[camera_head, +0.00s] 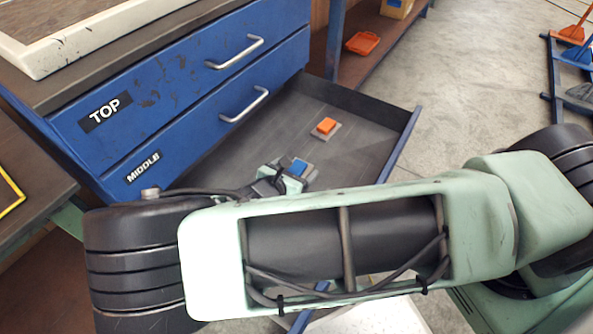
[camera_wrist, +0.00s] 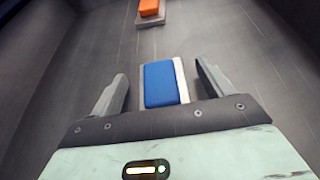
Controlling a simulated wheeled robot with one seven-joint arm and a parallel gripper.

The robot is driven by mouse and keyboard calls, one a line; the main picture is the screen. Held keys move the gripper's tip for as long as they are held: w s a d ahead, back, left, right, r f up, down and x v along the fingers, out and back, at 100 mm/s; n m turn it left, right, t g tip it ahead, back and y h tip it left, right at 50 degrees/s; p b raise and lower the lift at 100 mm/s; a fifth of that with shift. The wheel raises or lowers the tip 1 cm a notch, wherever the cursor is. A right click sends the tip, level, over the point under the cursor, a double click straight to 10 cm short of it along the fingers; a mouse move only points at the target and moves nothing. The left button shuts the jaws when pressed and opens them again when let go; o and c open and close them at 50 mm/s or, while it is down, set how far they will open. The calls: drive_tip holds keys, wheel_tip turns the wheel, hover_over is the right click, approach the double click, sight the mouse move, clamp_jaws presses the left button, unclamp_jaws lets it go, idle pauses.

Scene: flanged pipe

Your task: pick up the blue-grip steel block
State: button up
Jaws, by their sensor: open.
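The blue-grip steel block (camera_wrist: 163,84) lies on the floor of an open drawer. In the wrist view it sits between the two fingers of my gripper (camera_wrist: 160,88), with a gap on each side. My gripper is open and holds nothing. In the head view the blue grip (camera_head: 299,167) shows just beyond my gripper (camera_head: 290,178), and my arm hides part of that area. An orange-grip steel block (camera_head: 325,128) lies farther back in the same drawer and also shows at the top of the wrist view (camera_wrist: 149,9).
The open drawer (camera_head: 364,112) has raised dark walls around the blocks. Shut blue drawers labelled TOP (camera_head: 105,112) and MIDDLE (camera_head: 143,167) stand at the left with metal handles. An orange tray (camera_head: 363,43) lies on a shelf behind. Bare drawer floor surrounds both blocks.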

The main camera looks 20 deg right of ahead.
drive_tip(key=shift+w+d+f, duration=0.2)
drive_tip(key=shift+w+d, duration=0.05)
drive_tip(key=shift+d, duration=0.15)
drive_tip(key=c, duration=1.4)
